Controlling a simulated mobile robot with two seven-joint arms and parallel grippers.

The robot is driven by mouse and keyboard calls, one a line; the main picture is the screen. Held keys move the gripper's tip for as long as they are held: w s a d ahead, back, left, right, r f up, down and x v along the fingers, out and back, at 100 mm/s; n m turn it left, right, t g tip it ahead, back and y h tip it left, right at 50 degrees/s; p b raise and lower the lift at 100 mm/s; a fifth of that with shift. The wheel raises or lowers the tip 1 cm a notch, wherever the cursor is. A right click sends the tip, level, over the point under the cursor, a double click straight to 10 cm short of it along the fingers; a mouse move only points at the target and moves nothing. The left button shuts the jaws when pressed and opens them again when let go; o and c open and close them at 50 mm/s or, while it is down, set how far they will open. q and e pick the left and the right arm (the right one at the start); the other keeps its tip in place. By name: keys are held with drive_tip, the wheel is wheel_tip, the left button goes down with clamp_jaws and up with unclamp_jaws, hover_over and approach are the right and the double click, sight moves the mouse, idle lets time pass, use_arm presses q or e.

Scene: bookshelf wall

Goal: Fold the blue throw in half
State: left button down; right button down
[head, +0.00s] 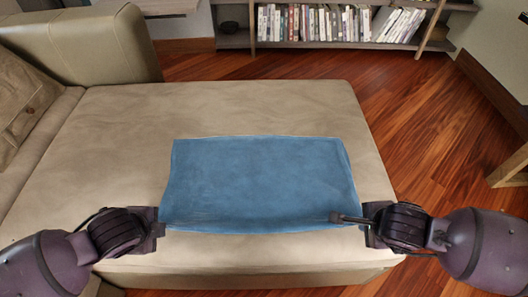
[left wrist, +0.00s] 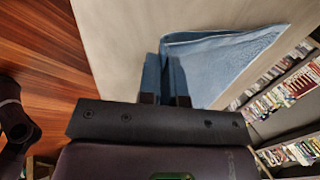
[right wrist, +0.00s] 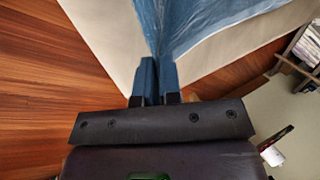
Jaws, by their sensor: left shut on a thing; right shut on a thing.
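The blue throw (head: 260,180) lies spread as a rectangle on the beige sofa seat. Its near edge looks slightly raised and rumpled between my grippers. My left gripper (head: 162,222) is shut on the throw's near left corner. In the left wrist view the throw (left wrist: 215,62) runs away from the fingers (left wrist: 165,88). My right gripper (head: 345,218) is shut on the near right corner. In the right wrist view the throw (right wrist: 190,25) fans out from the fingers (right wrist: 157,85). Whether the throw lies in one layer or more, I cannot tell.
The sofa seat (head: 110,150) is bare around the throw. A sofa arm (head: 95,45) and a cushion (head: 22,100) are at the left. A bookshelf (head: 330,45) with books stands at the back. Wooden floor (head: 430,120) is open at the right.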

use_arm(q)
drive_tip(key=shift+s+f, duration=0.3)
drive_tip(key=shift+s, duration=0.05)
use_arm(e)
drive_tip(key=shift+s+f, duration=0.3)
drive_tip(key=shift+s, duration=0.05)
use_arm(q)
drive_tip(key=c, duration=1)
unclamp_jaws()
use_arm(e)
drive_tip(key=c, duration=1)
unclamp_jaws()
use_arm(q)
drive_tip(key=s+v, duration=0.1)
drive_tip(key=v, duration=0.9)
drive_tip(key=shift+s, duration=0.35)
use_arm(e)
drive_tip(key=s+v, duration=0.1)
drive_tip(key=v, duration=0.9)
drive_tip(key=shift+s, duration=0.35)
